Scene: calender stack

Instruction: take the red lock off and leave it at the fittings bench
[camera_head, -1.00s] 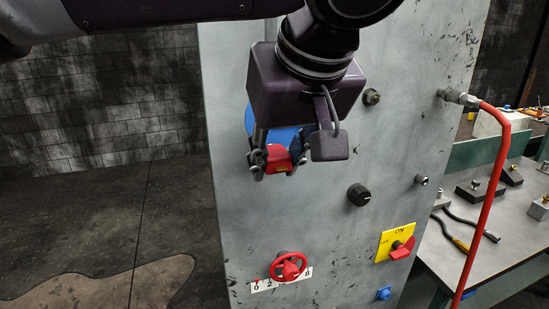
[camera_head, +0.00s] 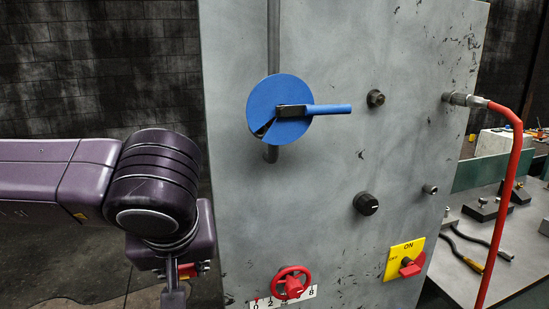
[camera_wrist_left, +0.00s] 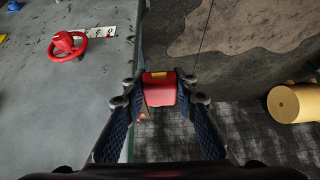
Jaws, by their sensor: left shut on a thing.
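The red lock (camera_wrist_left: 161,94) is a small red block with a yellow label. My left gripper (camera_wrist_left: 160,86) is shut on it, with a finger on each side. In the head view the lock (camera_head: 192,270) shows low at the left, partly hidden behind my left gripper (camera_head: 184,268), just left of the grey panel's edge. The blue disc (camera_head: 270,100) with its blue lever (camera_head: 328,110) is bare, the lever pointing right. The bench (camera_head: 525,235) stands to the right of the panel. My right gripper is not in view.
The grey panel (camera_head: 320,200) carries a red handwheel (camera_head: 291,283), a black knob (camera_head: 366,203) and a red switch on a yellow plate (camera_head: 404,259). A red hose (camera_head: 497,210) hangs before the bench, which holds tools (camera_head: 466,250) and blocks. A yellow roll (camera_wrist_left: 293,103) lies on the floor.

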